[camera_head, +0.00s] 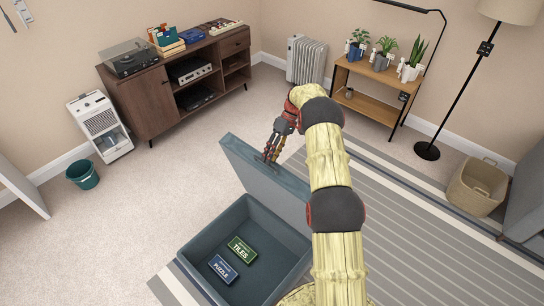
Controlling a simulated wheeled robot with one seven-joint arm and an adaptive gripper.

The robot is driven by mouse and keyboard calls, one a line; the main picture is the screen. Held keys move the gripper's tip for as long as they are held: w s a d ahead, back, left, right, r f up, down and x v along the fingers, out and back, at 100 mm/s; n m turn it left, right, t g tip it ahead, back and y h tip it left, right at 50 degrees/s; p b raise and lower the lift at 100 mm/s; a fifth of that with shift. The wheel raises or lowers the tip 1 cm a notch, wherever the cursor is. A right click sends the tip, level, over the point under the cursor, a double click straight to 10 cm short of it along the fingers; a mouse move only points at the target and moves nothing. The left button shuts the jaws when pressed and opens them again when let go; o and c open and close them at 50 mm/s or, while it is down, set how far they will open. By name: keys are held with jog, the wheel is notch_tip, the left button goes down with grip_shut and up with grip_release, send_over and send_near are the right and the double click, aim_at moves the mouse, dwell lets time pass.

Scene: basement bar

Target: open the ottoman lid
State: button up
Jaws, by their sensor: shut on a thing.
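The ottoman (196,257) is a blue-grey box on the floor at the lower middle of the head view. Its lid (240,163) stands raised and tilted up along the box's far right side, so the inside is open to view. A green box marked TILES (241,250) and a blue box marked PUZZLE (222,269) lie on the ottoman's floor. My gripper (270,156) is at the lid's upper edge, shut on the lid. My arm covers the right part of the lid and the ottoman's near right corner.
A striped grey rug (420,245) lies under and right of the ottoman. A wooden sideboard (148,100), a plant table (374,76), a floor lamp (427,151) and a woven basket (477,187) stand farther off. Carpet left of the ottoman is clear.

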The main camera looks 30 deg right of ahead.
jog(key=shift+s+f, duration=0.2)
jog(key=shift+f, duration=0.2)
jog(key=v, duration=1.2)
jog(key=shift+w+r, duration=0.2)
jog(key=shift+r, duration=0.1)
